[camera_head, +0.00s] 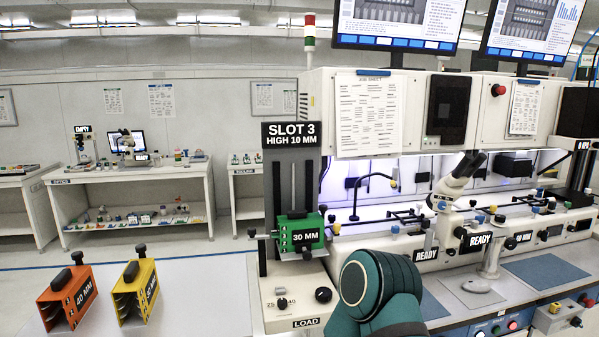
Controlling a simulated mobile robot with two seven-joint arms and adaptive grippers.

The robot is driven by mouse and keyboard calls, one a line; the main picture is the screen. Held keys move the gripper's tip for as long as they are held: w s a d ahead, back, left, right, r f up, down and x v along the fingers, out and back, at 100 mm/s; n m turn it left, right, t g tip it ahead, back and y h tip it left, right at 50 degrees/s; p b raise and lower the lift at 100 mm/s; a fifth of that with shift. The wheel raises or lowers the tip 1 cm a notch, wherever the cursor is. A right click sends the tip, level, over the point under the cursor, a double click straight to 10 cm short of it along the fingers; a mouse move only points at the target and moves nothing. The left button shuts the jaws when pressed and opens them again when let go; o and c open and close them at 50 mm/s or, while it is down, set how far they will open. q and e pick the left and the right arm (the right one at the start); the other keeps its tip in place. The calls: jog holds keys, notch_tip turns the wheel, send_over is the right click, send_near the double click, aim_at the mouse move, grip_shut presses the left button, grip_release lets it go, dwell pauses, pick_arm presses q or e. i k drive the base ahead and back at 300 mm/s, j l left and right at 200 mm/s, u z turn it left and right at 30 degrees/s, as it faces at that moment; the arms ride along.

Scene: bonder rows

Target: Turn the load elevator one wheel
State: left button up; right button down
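The load elevator (266,213) stands at the centre on a pale base with a LOAD label (306,323). Its top sign reads SLOT 3, HIGH 10 MM (291,134). A green magazine marked 30 MM (299,234) sits on its carriage, with small dark knobs beside it. On the base are a round black knob (323,295) and a smaller dial (282,303) with the marks 25 and 40. I cannot tell for sure which is the wheel. A teal link of my arm rises just right of the base. Neither gripper shows.
An orange magazine (69,299) and a yellow magazine (136,291) stand on the white surface at left. The bonder (453,95), a microscope (454,187) and READY signs (480,240) are right of the elevator. White benches (133,174) stand behind.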

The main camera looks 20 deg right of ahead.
aim_at(323, 294)
jog(key=i+l+z, duration=0.1)
jog(key=l+z, duration=0.25)
jog(key=i+l+z, duration=0.1)
jog(key=z, duration=0.3)
